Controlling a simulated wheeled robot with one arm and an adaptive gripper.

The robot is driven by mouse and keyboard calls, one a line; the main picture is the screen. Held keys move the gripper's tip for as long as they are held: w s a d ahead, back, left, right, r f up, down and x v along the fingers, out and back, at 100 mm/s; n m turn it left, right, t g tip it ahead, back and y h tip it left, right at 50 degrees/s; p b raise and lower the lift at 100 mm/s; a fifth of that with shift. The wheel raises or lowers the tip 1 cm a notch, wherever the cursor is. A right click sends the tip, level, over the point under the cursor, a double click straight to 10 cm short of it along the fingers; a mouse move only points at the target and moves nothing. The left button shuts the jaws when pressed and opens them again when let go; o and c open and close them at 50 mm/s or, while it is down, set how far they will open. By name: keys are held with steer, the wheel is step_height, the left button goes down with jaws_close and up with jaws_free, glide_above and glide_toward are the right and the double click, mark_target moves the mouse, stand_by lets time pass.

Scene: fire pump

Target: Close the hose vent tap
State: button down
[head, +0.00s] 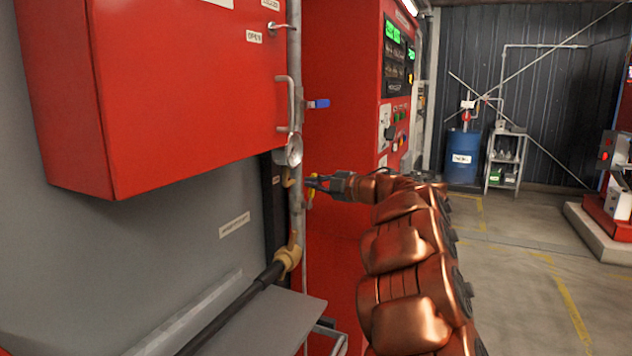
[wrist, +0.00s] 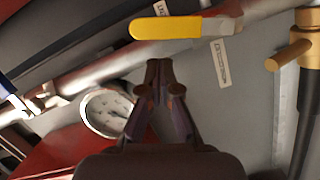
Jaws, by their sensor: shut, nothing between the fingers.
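A yellow lever handle (wrist: 165,28), which looks like the hose vent tap, lies along the grey pipe in the wrist view. In the head view a bit of yellow (head: 310,199) shows by the pipe, partly hidden by my gripper. My gripper (head: 312,183) reaches in from the right to the vertical pipe. In the wrist view my gripper (wrist: 158,66) has its fingertips together with nothing between them. The tips appear just below the yellow handle, with a small gap in the picture; I cannot tell the depth between them.
A pressure gauge (head: 294,151) and a blue lever (head: 318,104) sit on the same pipe above. A brass fitting (head: 289,257) with a black hose (head: 236,304) is below. A red cabinet (head: 180,90) overhangs on the left.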

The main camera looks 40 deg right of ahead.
steer(key=shift+w+d+f, duration=0.3)
steer(key=shift+w+d, duration=0.1)
steer(key=shift+d, duration=0.3)
steer(key=shift+r+p, duration=0.2)
steer(key=shift+p, duration=0.65)
